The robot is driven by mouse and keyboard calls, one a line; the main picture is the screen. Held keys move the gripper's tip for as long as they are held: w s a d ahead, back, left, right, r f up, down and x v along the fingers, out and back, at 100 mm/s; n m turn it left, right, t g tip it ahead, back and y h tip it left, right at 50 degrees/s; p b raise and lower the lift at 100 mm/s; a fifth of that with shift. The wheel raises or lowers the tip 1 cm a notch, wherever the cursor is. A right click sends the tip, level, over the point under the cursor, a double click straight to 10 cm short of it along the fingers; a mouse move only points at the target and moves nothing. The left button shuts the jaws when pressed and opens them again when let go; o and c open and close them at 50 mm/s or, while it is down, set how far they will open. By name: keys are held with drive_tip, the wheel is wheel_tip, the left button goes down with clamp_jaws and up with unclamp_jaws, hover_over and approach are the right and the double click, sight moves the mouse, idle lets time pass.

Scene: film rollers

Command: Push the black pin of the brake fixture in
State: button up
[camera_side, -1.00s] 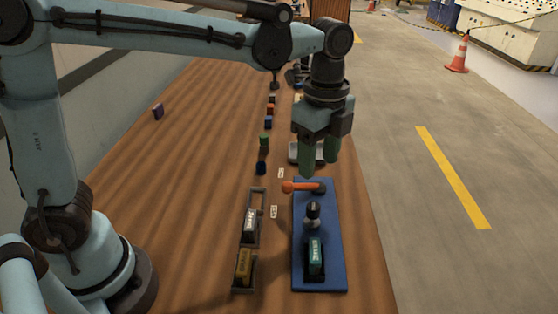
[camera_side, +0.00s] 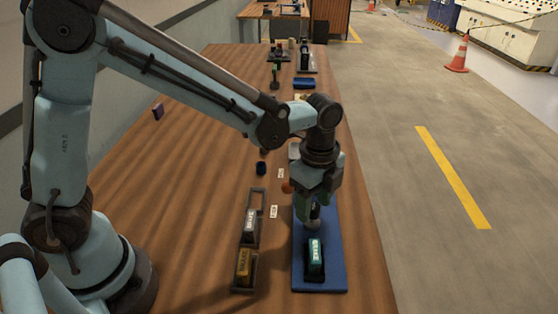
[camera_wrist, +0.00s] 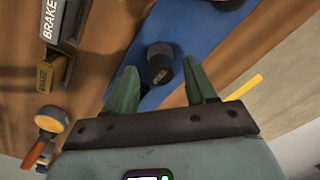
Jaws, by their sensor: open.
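The brake fixture is a blue board (camera_side: 334,262) on the wooden table. Its black pin (camera_side: 316,211) stands upright in a grey collar, mostly hidden by my gripper in the side view. My gripper (camera_side: 312,206) points down at the pin, with green fingers. In the wrist view my gripper (camera_wrist: 161,72) is open, and the pin (camera_wrist: 159,62) shows between its two fingers with nothing clamped. I cannot tell whether a finger touches it. A teal labelled block (camera_side: 315,255) sits in a black holder on the board's near end.
An orange lever knob (camera_side: 287,187) is mostly hidden beside my gripper. A grey labelled block (camera_side: 250,223) and a yellow one (camera_side: 243,265) stand in holders left of the board. The table's left side is largely clear.

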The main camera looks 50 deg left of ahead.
clamp_jaws()
idle(0.3)
drive_tip(key=shift+f, duration=0.85)
unclamp_jaws()
drive_tip(key=shift+r, duration=0.1)
